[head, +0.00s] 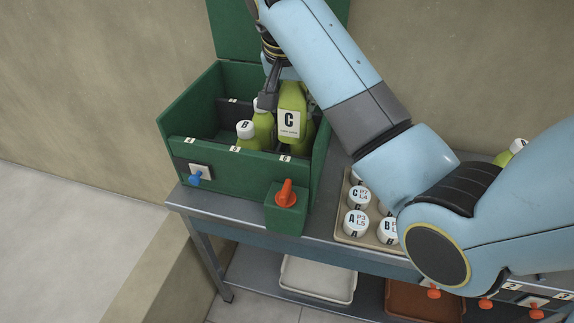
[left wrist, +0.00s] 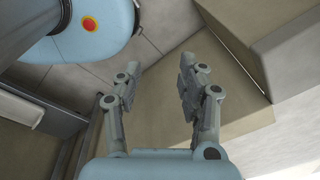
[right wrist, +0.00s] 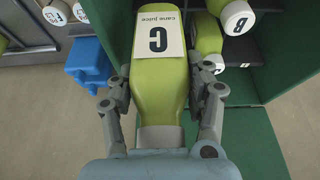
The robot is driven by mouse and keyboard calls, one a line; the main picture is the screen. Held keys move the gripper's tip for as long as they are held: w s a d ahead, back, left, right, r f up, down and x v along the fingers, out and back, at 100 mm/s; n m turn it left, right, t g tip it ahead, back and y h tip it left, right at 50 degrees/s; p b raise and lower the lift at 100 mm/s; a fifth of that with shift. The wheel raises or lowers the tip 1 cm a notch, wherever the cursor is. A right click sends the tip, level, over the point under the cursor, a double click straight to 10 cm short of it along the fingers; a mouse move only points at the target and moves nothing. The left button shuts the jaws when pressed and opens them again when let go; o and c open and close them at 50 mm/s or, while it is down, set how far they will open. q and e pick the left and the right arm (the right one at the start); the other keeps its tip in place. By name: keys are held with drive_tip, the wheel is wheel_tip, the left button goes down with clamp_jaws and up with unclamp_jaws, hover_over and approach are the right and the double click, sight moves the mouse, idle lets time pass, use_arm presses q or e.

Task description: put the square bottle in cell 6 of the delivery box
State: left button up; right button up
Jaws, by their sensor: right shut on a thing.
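The square bottle (head: 290,123) is green with a white label marked C. My right gripper (head: 270,98) is shut on it in the head view. It holds the bottle upright at the right side of the green delivery box (head: 215,165), behind the front-edge label 6. The bottle's lower part is hidden by the front wall, so I cannot tell whether it touches the floor. In the right wrist view the bottle (right wrist: 158,85) sits between both fingers. My left gripper (left wrist: 160,72) is open and empty in the left wrist view, away from the box.
A B-marked bottle (head: 245,131) and another green bottle (head: 263,119) stand in the box beside the held bottle. The cell at label 4 looks empty. An orange knob (head: 286,192) stands at the front.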

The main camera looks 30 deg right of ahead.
sight(292, 143)
wheel_tip(292, 143, down, 8)
drive_tip(key=shift+s+r, duration=0.15)
drive_tip(key=shift+r, duration=0.05)
wheel_tip(292, 143, down, 3)
drive_tip(key=shift+r, duration=0.15)
drive_tip(key=shift+f, duration=0.35)
wheel_tip(292, 143, down, 3)
drive_tip(key=shift+f, duration=0.15)
use_arm(q)
drive_tip(key=shift+w, duration=0.45)
use_arm(e)
drive_tip(key=shift+f, duration=0.25)
drive_tip(key=shift+f, duration=0.1)
drive_tip(key=o, duration=1.1)
drive_tip(key=shift+o, duration=0.2)
